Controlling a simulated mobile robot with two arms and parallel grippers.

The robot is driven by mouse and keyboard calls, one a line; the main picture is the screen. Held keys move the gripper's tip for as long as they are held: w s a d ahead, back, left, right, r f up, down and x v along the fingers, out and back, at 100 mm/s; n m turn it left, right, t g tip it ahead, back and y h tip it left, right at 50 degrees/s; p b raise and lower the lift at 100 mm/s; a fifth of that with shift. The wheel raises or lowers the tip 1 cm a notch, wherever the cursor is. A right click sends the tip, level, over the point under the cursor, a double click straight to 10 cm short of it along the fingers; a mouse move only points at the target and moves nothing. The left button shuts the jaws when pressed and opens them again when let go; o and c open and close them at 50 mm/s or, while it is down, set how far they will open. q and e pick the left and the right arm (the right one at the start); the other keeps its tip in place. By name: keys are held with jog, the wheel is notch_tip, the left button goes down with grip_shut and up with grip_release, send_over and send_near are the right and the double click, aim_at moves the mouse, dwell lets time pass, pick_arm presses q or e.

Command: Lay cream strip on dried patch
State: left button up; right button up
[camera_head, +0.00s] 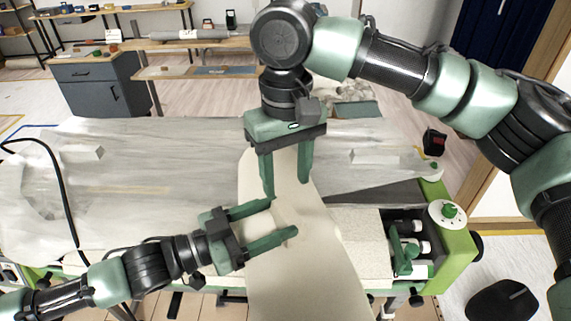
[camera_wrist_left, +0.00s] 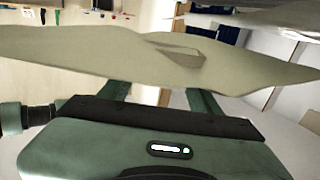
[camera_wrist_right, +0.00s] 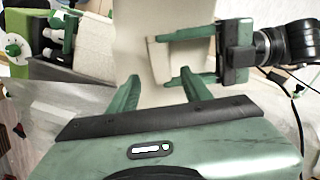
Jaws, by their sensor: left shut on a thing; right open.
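The cream strip (camera_head: 300,275) runs from the middle of the work table down past its front edge in the head view. My left gripper (camera_head: 284,219) is shut on the strip from the left, with the strip bunched between its fingers. The strip spans the left wrist view (camera_wrist_left: 90,55) with a fold near its middle. My right gripper (camera_head: 287,188) points down over the strip's upper part, fingers apart on either side of it. In the right wrist view its fingers (camera_wrist_right: 160,85) are spread with the strip (camera_wrist_right: 140,55) beyond them. I cannot make out the dried patch.
The table top (camera_head: 150,160) is covered with pale, smeared sheeting. At the right end are a green machine housing (camera_head: 458,240) with a knob and an open bay of white bottles (camera_head: 410,262). A dark cable (camera_head: 62,190) lies at the left. A grey cabinet (camera_head: 95,90) stands behind.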

aim_at(286, 211)
notch_tip(286, 211, down, 10)
jog(key=shift+f, duration=0.1)
dwell(0.4)
grip_shut()
pick_arm(q)
jog(key=o, duration=1.8)
